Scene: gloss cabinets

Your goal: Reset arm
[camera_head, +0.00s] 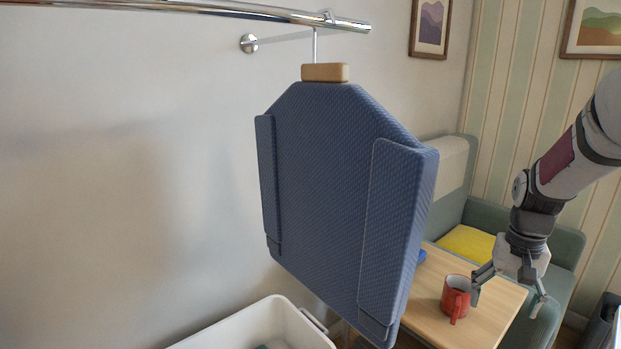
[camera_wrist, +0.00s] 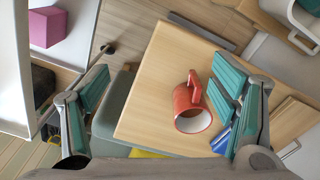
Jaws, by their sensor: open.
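My gripper (camera_head: 507,300) is at the right of the head view, pointing down with its fingers spread. It is open and empty. My arm comes down to it from the upper right. In the wrist view the teal-padded fingers of my gripper (camera_wrist: 160,85) are wide apart at left and right. The wooden table (camera_wrist: 160,70) shows between and below them. A red mug (camera_head: 455,298) stands on the table close to the left finger in the head view. In the wrist view the mug (camera_wrist: 191,106) shows between the fingers, nearer the right one; I cannot tell if they touch.
A blue padded garment shape (camera_head: 330,190) hangs from a chrome rail (camera_head: 230,9) left of my gripper. A white bin (camera_head: 262,325) stands below it. A green seat with a yellow cushion (camera_head: 467,243) is behind the table. A magenta cube (camera_wrist: 47,27) shows at the wrist view's upper left.

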